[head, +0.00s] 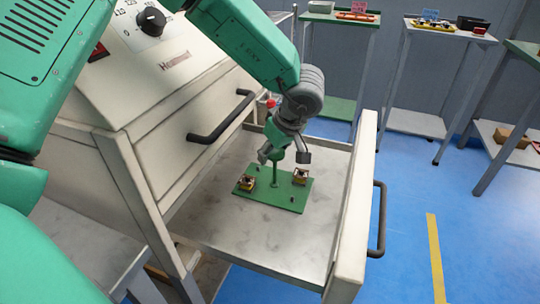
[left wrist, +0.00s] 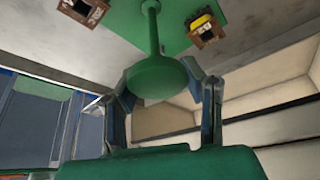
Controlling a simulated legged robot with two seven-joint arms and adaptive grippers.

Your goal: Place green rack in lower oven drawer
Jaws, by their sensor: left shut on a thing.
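The green rack (head: 272,198) is a flat plate with a central post and a round knob on top. It is inside the pulled-out lower oven drawer (head: 230,237), over the metal floor; I cannot tell whether it touches the floor. Two small coil parts, one left (head: 247,183) and one right (head: 300,177), sit on the plate. My left gripper (head: 284,156) is above the plate, its fingers around the knob. In the left wrist view the knob (left wrist: 158,80) sits between the two fingers, shut on it. My right gripper is not in view.
The drawer front (head: 352,215) with its black handle (head: 377,220) stands out to the right. The upper drawer's handle (head: 222,117) juts out near my left arm. Tables (head: 452,32) with parts stand along the back wall. Blue floor to the right is clear.

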